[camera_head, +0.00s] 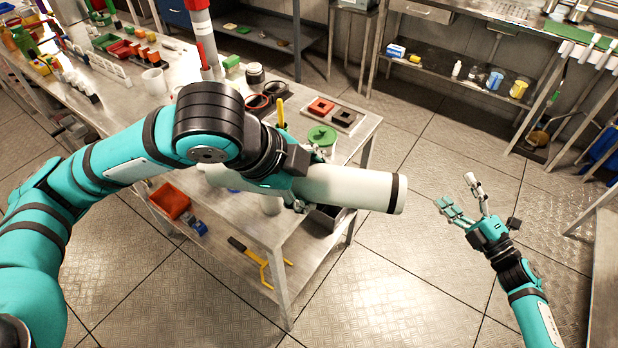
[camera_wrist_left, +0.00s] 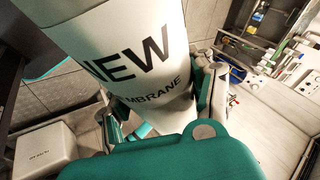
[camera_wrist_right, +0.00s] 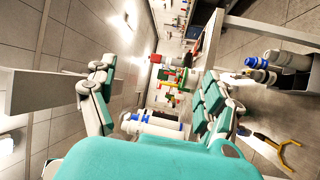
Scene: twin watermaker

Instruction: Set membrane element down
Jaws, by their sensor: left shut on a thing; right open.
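The membrane element (camera_head: 350,187) is a thick white cylinder with a black band at its right end. In the left wrist view it (camera_wrist_left: 120,50) carries black lettering reading "NEW" and "MEMBRANE". My left gripper (camera_head: 300,185) is shut on it and holds it roughly level over the front right corner of the workbench (camera_head: 225,222), its banded end past the edge. The fingers partly hide behind the cylinder and wrist. My right gripper (camera_head: 468,200) is open and empty above the floor, right of the banded end. Its spread fingers also show in the right wrist view (camera_wrist_right: 155,105).
A green round part (camera_head: 321,135) and red and brown blocks (camera_head: 321,107) sit on the bench's right end. A white mug (camera_head: 154,81) and colored bins stand further back. A red bin (camera_head: 170,201) is on the lower shelf. Open floor lies to the right.

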